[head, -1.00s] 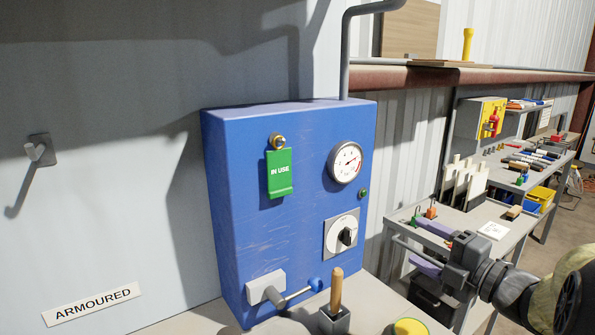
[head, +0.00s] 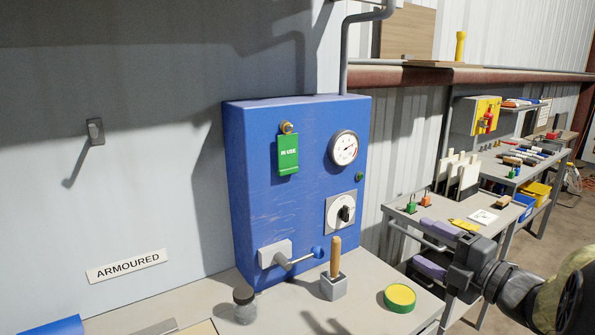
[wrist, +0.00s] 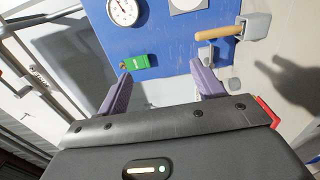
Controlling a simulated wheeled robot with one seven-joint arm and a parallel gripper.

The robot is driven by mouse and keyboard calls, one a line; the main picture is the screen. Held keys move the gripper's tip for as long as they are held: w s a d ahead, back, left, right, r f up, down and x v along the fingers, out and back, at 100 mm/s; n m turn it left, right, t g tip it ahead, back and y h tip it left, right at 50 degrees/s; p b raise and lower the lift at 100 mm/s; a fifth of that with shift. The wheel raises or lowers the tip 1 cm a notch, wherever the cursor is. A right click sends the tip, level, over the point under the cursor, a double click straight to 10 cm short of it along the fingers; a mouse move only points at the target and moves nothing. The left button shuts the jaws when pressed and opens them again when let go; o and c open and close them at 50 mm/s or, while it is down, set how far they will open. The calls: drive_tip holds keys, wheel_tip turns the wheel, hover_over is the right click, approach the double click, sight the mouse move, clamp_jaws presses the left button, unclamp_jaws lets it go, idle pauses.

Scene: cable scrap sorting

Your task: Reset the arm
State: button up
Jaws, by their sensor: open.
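My gripper (head: 428,245) is at the right of the head view, beside the blue control box, with its two purple-grey fingers apart and nothing between them. In the wrist view my gripper (wrist: 160,92) is also open and empty, its fingers pointing toward the blue box (wrist: 185,50). In the head view the blue box (head: 262,215) stands against the wall. It carries a green "IN USE" tag (head: 288,155), a round gauge (head: 344,148), a rotary switch (head: 341,213) and a lever with a blue knob (head: 317,252).
A wooden-handled tool in a grey block (head: 334,287), a yellow-topped green tin (head: 400,297) and a dark-lidded jar (head: 244,305) stand on the bench before the box. A wall hook (head: 95,132) is at left. Further benches (head: 505,212) with padlocks and tools stand behind my arm.

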wheel_tip(320, 180, down, 12)
drive_tip(key=w+f+m+g+h, duration=0.1)
drive_tip(key=w+m+g+h, duration=0.15)
drive_tip(key=m+h, duration=1.05)
drive_tip(key=s+a+f+m+g+y, duration=0.2)
drive_tip(key=s+a+f+m+g, duration=0.35)
drive_tip(key=s, duration=0.25)
drive_tip(key=s+a+f+m+g+y, duration=0.1)
drive_tip(key=s+a+f+m+g, duration=0.35)
drive_tip(key=s+f+m, duration=0.35)
wheel_tip(320, 180, down, 8)
drive_tip(key=n+b, duration=0.2)
drive_tip(key=b, duration=0.9)
drive_tip(key=w+p+v, duration=0.3)
drive_tip(key=p+v, duration=1.3)
drive_tip(key=p, duration=0.1)
drive_tip(key=w+r+p+v, duration=0.1)
drive_tip(key=w+p+v, duration=0.3)
drive_tip(key=p+v, duration=1.2)
drive_tip(key=shift+s+d+r+p, duration=0.2)
drive_tip(key=shift+d+r+p, duration=0.05)
drive_tip(key=shift+r+p, duration=0.4)
